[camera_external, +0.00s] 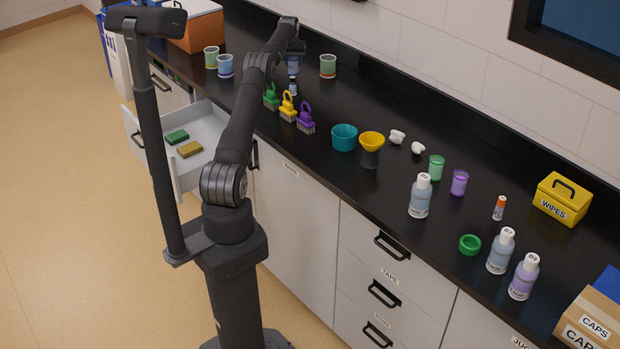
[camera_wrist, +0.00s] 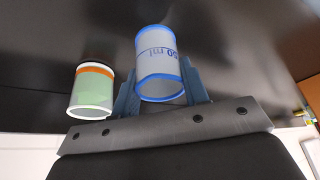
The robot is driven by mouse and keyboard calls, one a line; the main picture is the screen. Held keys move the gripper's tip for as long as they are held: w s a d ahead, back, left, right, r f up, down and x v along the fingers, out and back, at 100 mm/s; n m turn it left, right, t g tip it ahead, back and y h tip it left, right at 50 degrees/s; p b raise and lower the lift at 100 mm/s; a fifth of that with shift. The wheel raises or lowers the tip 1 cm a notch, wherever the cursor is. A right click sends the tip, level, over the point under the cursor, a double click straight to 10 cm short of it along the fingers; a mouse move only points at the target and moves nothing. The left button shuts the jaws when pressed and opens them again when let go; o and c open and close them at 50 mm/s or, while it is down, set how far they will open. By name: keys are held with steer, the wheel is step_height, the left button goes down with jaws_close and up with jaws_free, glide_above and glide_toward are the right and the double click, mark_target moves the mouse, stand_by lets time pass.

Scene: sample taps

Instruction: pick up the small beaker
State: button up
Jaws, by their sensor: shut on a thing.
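The small beaker (camera_wrist: 158,62) is clear with blue rims and a "50 ml" mark. It fills the middle of the wrist view, between the two blue fingers of my gripper (camera_wrist: 163,90). My gripper is shut on it. In the external view the beaker (camera_external: 292,66) shows partly, below my gripper (camera_external: 294,54) over the far part of the black counter. The wrist hides some of it there. I cannot tell whether its base touches the counter.
A green beaker with an orange band (camera_wrist: 92,90) stands close beside the held one. Another green beaker (camera_external: 211,57) and a blue beaker (camera_external: 226,66) stand to the left. A drawer (camera_external: 190,165) is open.

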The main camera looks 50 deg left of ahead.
steer(key=w+d+r, duration=0.1)
steer(key=d+r, duration=0.7)
steer(key=d, duration=0.3)
steer(key=shift+w+d, duration=0.25)
steer(key=shift+d, duration=0.05)
